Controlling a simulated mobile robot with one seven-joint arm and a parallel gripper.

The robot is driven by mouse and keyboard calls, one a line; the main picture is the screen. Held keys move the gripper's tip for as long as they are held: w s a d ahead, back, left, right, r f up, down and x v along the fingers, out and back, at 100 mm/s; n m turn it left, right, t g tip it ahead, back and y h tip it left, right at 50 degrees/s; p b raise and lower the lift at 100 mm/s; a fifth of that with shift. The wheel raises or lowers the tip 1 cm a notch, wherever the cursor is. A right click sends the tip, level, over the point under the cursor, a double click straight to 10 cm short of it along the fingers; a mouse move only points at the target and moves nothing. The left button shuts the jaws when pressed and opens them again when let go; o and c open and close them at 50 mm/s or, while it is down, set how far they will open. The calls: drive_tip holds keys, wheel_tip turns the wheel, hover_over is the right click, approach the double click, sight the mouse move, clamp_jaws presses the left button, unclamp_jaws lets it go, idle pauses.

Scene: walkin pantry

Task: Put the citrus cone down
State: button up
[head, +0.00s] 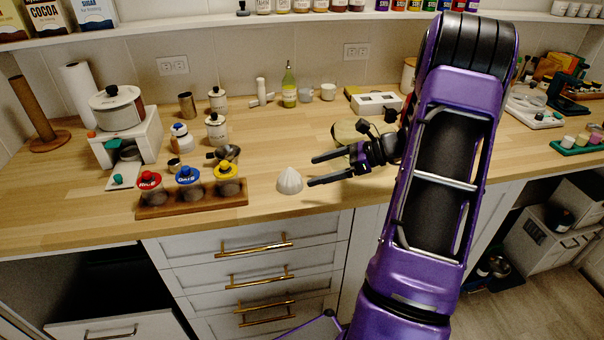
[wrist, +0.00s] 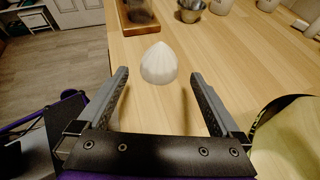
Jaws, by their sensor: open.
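The citrus cone (head: 290,181) is a small white, ribbed, pointed piece. It stands upright on the wooden counter near its front edge. It also shows in the wrist view (wrist: 158,64), just beyond my fingertips and centred between them. My gripper (head: 311,171) is open and empty, to the right of the cone in the head view, with its two fingers pointing toward it. In the wrist view the open fingers (wrist: 158,75) show a clear gap, with nothing held between them.
A wooden rack (head: 192,199) with red, blue and yellow-lidded jars stands left of the cone. A metal measuring cup (head: 228,153) is behind it. A round greenish object (head: 347,132) lies behind my gripper, partly hidden. Bare counter surrounds the cone.

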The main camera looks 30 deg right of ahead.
drive_tip(key=v, duration=0.5)
idle(0.4)
